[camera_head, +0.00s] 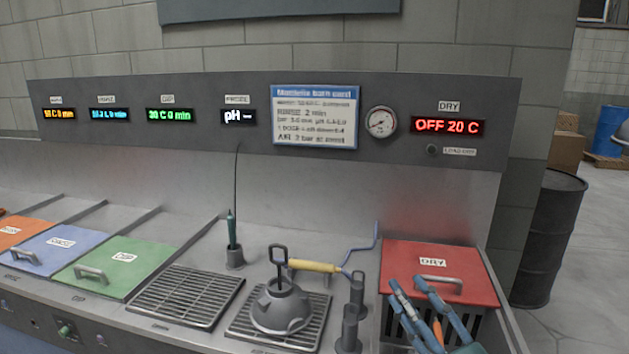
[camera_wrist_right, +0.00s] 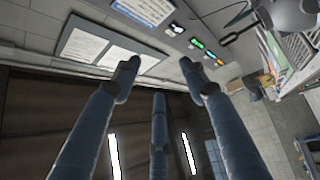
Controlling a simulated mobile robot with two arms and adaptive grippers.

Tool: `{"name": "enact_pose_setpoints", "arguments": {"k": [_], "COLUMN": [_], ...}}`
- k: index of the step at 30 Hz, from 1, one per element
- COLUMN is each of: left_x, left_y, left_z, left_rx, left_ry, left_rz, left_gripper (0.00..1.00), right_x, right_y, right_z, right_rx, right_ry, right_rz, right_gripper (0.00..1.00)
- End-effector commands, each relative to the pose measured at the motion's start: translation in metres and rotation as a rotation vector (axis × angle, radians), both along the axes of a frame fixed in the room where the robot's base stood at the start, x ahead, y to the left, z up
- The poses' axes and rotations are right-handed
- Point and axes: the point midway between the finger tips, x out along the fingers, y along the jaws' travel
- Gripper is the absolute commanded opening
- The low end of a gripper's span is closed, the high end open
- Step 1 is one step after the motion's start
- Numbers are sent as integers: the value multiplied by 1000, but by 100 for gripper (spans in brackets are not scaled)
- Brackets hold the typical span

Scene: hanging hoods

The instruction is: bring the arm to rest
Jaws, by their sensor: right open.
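My right gripper (camera_head: 407,284) is at the lower right of the head view, in front of the red DRY lid (camera_head: 400,262). Its blue fingers are spread and nothing shows between them. In the right wrist view the gripper (camera_wrist_right: 160,78) has its three fingers apart and empty, with the wall and panel beyond. My left gripper is in neither view. A grey domed hood (camera_head: 281,308) with an upright loop handle sits on the right-hand grate (camera_head: 240,328), apart from the gripper. It seems to show at the upper right of the wrist view (camera_wrist_right: 292,14).
A blue wand with a yellow handle (camera_head: 315,266) lies behind the hood. Dark posts (camera_head: 349,330) stand between hood and gripper. The left grate (camera_head: 178,300) is bare. A green probe (camera_head: 232,232) stands in its holder. Orange, blue and green lids (camera_head: 120,265) lie shut at left.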

Motion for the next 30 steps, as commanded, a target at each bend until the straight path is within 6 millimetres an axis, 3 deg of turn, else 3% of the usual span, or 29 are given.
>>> {"name": "enact_pose_setpoints", "arguments": {"k": [2, 4, 6, 9, 12, 15, 18, 27, 30], "left_x": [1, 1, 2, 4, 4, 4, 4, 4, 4], "left_y": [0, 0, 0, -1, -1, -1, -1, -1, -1], "left_z": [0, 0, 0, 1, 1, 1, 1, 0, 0], "left_rx": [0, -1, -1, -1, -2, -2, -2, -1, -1], "left_ry": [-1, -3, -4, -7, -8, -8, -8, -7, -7], "left_rz": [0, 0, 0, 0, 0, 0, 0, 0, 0], "left_gripper": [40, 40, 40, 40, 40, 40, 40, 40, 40], "right_x": [-3, -12, -29, -66, -111, -153, -189, -278, -295], "right_y": [-42, -78, -104, -119, -115, -103, -88, -44, -34], "right_z": [-18, -53, -97, -163, -220, -259, -284, -320, -333], "right_rx": [227, 405, 544, 684, 776, 827, 853, 874, 867], "right_ry": [110, 247, 402, 631, 860, 1050, 1201, 1554, 1633], "right_rz": [-167, -318, -452, -605, -715, -784, -824, -873, -880], "right_gripper": [43, 43, 43, 43, 43, 43, 43, 43, 43]}}
